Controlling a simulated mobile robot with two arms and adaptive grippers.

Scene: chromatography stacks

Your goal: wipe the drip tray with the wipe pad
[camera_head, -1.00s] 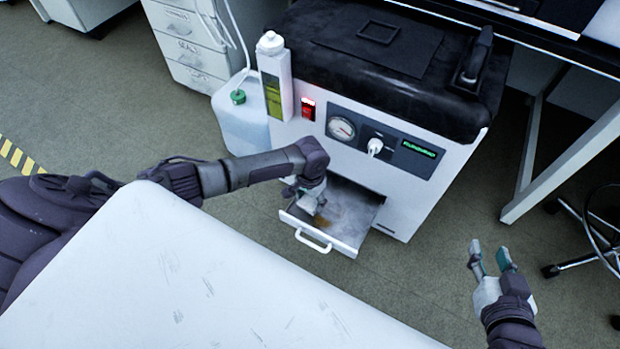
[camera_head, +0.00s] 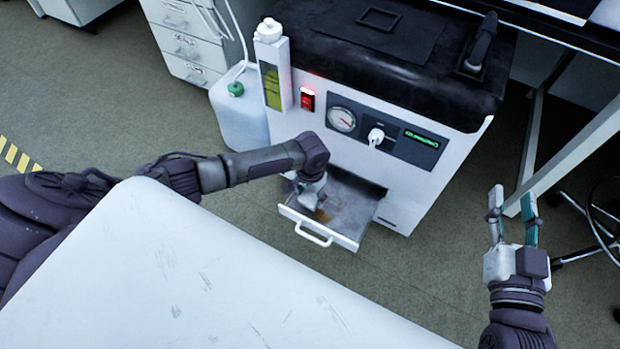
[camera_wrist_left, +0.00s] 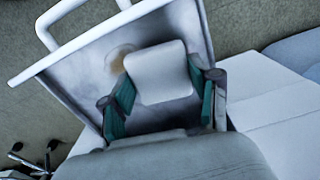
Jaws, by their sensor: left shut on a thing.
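The drip tray (camera_head: 352,205) is pulled out of the front of the white machine like a drawer, with a white handle. A brown stain (camera_head: 322,215) lies on its floor; it also shows in the left wrist view (camera_wrist_left: 119,58). My left gripper (camera_head: 310,195) is inside the tray. In the left wrist view its teal fingers (camera_wrist_left: 163,95) are shut on the white wipe pad (camera_wrist_left: 160,70), which lies over or just above the tray floor beside the stain; contact is hard to tell. My right gripper (camera_head: 513,218) is open and empty, right of the machine.
The white machine (camera_head: 405,195) has a gauge, a knob and a lit red switch. A bottle with yellow-green liquid (camera_head: 272,75) and a jug with a green cap (camera_head: 240,115) stand at its left. A white surface (camera_head: 190,275) fills the lower left. A stool base (camera_head: 590,235) is at right.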

